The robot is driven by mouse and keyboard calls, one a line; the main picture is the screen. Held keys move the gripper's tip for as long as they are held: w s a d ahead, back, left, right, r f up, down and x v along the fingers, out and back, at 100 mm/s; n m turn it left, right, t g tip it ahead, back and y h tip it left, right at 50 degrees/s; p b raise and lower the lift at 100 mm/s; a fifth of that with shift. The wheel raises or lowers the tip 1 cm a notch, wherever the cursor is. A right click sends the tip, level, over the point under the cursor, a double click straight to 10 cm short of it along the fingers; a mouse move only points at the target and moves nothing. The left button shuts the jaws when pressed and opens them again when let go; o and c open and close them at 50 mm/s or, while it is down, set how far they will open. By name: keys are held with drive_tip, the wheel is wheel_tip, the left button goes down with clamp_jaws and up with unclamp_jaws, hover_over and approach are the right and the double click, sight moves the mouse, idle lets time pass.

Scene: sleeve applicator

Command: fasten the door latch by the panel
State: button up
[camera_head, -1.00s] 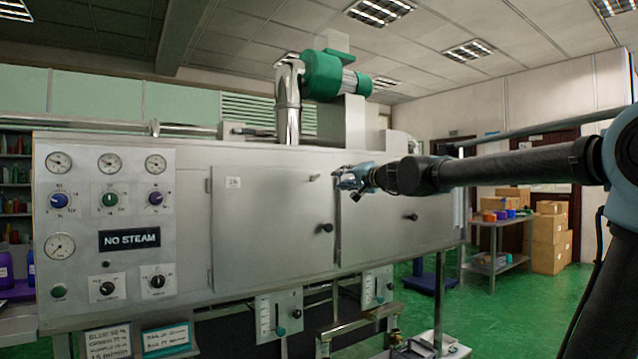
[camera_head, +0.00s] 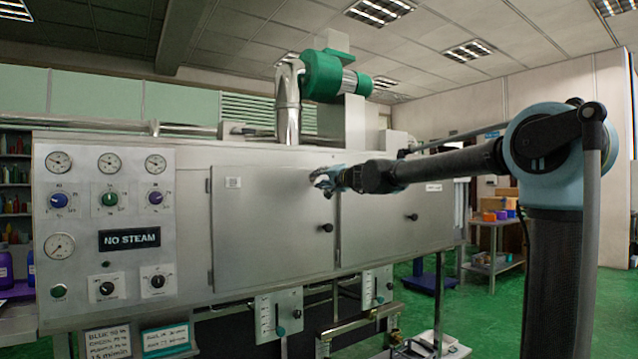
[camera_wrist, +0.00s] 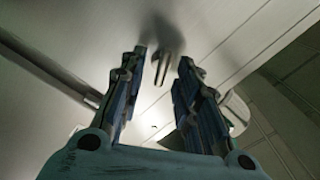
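The left door (camera_head: 268,232) of the steel machine, beside the dial panel (camera_head: 108,225), looks closed or nearly so, with a black knob (camera_head: 326,228) low on its right side. My gripper (camera_head: 322,181) is at the door's upper right edge and hides the latch there. In the wrist view a small metal latch lever (camera_wrist: 166,66) stands out from the pale door face, with its shadow beside it. My gripper (camera_wrist: 162,58) is open, one finger on each side of the lever. Contact with the lever cannot be told.
A second door (camera_head: 395,230) with its own knob is to the right. Two valve plates (camera_head: 279,313) hang below the machine. A side table (camera_head: 496,232) with boxes stands at the back right. Green floor is open at the right.

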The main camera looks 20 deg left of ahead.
drive_tip(key=shift+x, duration=0.95)
drive_tip(key=shift+c, duration=0.6)
clamp_jaws()
drive_tip(key=shift+d+m, duration=0.1)
drive_tip(key=shift+m, duration=2.7)
